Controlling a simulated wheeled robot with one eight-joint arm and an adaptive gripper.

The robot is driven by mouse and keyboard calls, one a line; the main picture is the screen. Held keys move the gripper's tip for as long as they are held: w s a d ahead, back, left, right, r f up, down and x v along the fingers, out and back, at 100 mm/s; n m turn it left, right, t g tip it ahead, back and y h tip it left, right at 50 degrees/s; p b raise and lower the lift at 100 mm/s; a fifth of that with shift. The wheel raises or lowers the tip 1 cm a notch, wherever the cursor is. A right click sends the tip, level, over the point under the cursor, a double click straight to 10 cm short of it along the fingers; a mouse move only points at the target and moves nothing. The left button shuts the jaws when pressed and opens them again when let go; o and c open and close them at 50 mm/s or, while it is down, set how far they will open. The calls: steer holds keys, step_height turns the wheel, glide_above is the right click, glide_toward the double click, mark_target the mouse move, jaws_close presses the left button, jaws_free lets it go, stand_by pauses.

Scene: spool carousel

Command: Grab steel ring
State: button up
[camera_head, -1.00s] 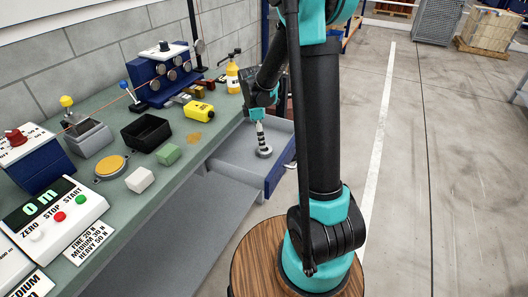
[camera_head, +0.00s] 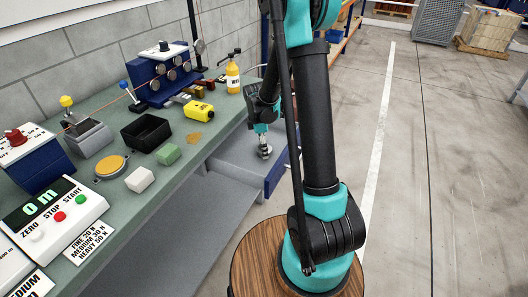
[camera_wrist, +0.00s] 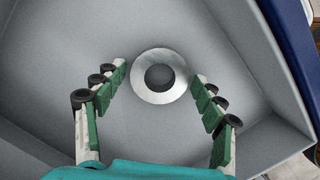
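The steel ring (camera_wrist: 158,92) is a pale metal disc with a dark round centre, lying on the grey floor of the open drawer (camera_head: 225,164). I cannot tell if the dark centre is a hole or a raised part. My gripper (camera_wrist: 159,72) is open, pointing down into the drawer. In the wrist view its two green-padded fingers stand on either side of the ring, with visible gaps. In the head view my gripper (camera_head: 264,146) is low over the ring, which is mostly hidden there.
The drawer walls enclose the gripper, with a blue front (camera_head: 278,174) at the right. The green bench (camera_head: 112,205) at the left carries a black bin (camera_head: 147,133), a yellow bottle (camera_head: 233,77), a yellow block (camera_head: 199,110) and a control box (camera_head: 52,212).

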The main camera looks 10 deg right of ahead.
steer(key=c, duration=0.9)
steer(key=shift+o, duration=0.2)
